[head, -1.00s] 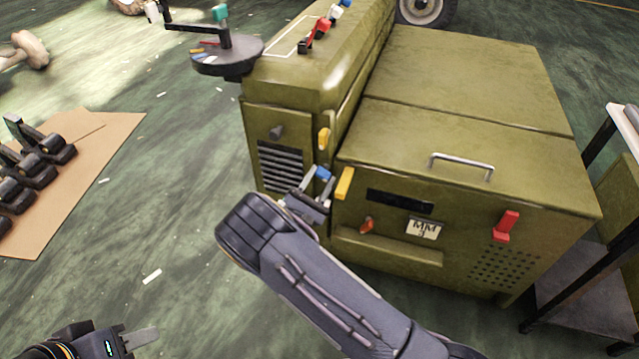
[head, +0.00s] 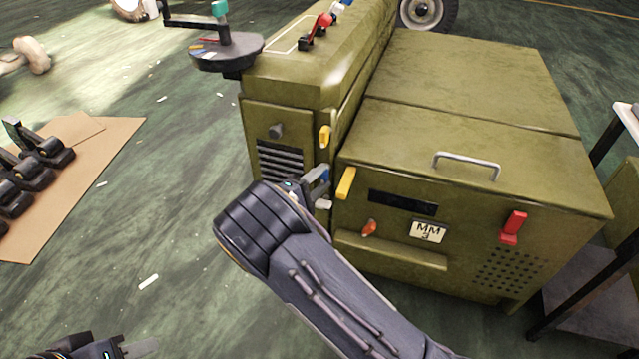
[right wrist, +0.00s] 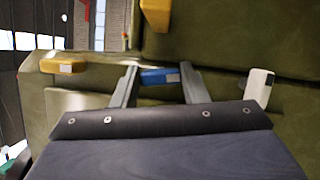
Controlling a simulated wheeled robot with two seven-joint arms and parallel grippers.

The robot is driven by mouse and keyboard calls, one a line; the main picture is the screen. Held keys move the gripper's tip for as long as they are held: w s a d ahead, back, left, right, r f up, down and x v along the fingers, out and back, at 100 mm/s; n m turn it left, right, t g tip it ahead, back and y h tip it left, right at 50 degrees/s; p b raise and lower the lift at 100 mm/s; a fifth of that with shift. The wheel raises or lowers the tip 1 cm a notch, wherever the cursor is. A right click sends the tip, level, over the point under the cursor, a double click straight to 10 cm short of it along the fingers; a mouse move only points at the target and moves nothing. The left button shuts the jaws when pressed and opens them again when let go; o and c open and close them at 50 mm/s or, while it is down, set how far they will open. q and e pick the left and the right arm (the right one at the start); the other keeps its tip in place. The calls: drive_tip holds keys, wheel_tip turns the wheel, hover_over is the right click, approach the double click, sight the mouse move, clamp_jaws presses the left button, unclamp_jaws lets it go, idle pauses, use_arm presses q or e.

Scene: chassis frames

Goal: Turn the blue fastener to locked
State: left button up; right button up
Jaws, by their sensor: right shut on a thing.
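The blue fastener (head: 318,173) is on the front of the green machine (head: 470,130), by the seam between its narrow left part and wide right part. In the right wrist view the blue fastener (right wrist: 160,76) lies crosswise between the two fingers of my right gripper (right wrist: 159,74), which is shut on it. In the head view my right gripper (head: 316,186) is mostly hidden behind my own wrist. My left gripper (head: 138,348) is low at the left edge, away from the machine, partly cut off by the frame.
Near the blue fastener are a yellow fastener (head: 346,184), another yellow one above (head: 324,136) and a white one (head: 323,204). Orange (head: 369,228) and red (head: 513,227) ones are further right. A black stand (head: 580,290) is at right; cardboard (head: 95,160) lies left.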

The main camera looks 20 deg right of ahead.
drive_tip(key=shift+m+g+y+b, duration=0.3)
drive_tip(key=shift+m+g+b, duration=0.1)
drive_tip(key=shift+m, duration=0.6)
drive_tip(key=o, duration=0.7)
drive_tip(key=shift+a, duration=0.1)
drive_tip(key=p+v, duration=0.2)
drive_tip(key=v, duration=0.5)
drive_tip(key=shift+s+a, duration=0.25)
drive_tip(key=shift+s, duration=0.05)
